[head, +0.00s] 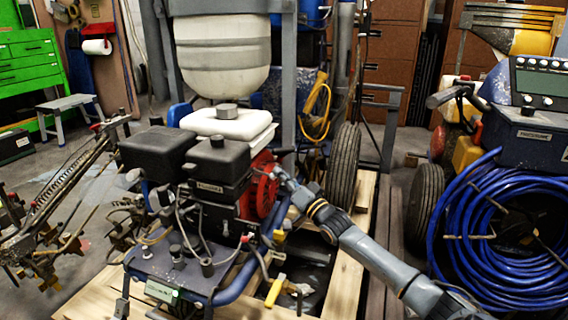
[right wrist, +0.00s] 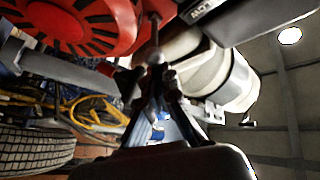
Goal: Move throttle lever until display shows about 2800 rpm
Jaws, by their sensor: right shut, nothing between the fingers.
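The line striper's engine has a black housing (head: 218,165) and a red round starter cover (head: 262,190). My right gripper (head: 279,174) is at the right side of this cover. In the right wrist view the fingers of my right gripper (right wrist: 155,76) are closed together, with nothing between them. A thin grey rod, which looks like the throttle lever (right wrist: 155,38), stands just beyond the fingertips; I cannot tell whether they touch. A small green-lit display (head: 161,291) is on the front panel; its digits are too small to read. My left gripper is not in view.
A white tank (head: 225,60) hangs above the engine. A black wheel (head: 344,165) stands close behind my right arm. A second machine with a blue hose coil (head: 470,235) is at the right. Wooden pallet boards (head: 345,280) lie below.

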